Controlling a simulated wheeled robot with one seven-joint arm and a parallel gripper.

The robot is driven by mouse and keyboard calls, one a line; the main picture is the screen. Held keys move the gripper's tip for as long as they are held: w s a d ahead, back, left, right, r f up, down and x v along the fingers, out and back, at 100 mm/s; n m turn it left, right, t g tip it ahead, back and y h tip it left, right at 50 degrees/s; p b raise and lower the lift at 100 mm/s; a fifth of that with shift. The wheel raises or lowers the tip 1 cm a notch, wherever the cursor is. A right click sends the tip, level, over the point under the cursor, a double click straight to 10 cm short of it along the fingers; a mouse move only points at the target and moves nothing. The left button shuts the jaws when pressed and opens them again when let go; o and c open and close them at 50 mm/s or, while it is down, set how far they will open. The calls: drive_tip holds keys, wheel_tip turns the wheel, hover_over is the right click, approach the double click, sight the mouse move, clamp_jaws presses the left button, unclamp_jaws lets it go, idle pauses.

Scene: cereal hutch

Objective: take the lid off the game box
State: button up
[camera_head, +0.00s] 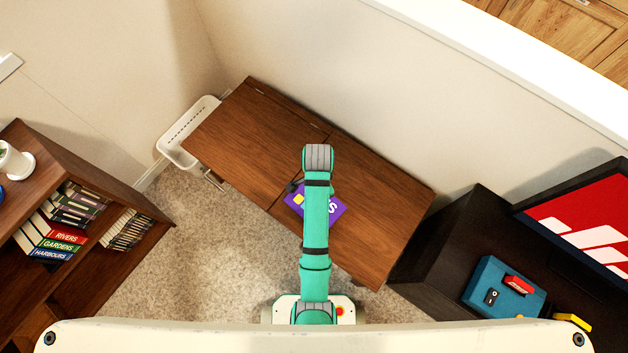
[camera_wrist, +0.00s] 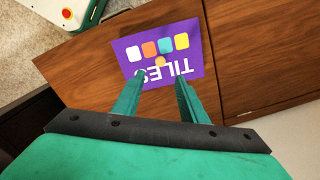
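The game box (camera_head: 337,209) is purple and lies on the brown wooden cabinet top, partly hidden by my arm in the head view. In the wrist view the game box (camera_wrist: 160,31) shows its lid face up, with "TILES" in white letters, several coloured squares and a small yellow-orange spot. The lid looks on; I cannot make out its seam. My gripper (camera_wrist: 160,80) is open and empty, its two fingers apart over the lettered edge of the box. I cannot tell how high above the lid they are. My arm hides most of the gripper in the head view.
The wooden cabinet top (camera_head: 385,215) is otherwise clear. A white bin (camera_head: 184,150) stands at its left end, by the wall. A bookshelf (camera_head: 150,205) is at left. A dark stand (camera_head: 440,250) with a red-and-white screen (camera_head: 585,225) and a blue box (camera_head: 487,270) is at right.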

wheel_tip(320, 180, down, 4)
drive_tip(key=shift+s+r, duration=0.15)
drive_tip(key=shift+a+f, duration=0.15)
drive_tip(key=shift+f, duration=1.3)
drive_tip(key=shift+a+f, duration=0.15)
drive_tip(key=shift+f, duration=1.3)
clamp_jaws()
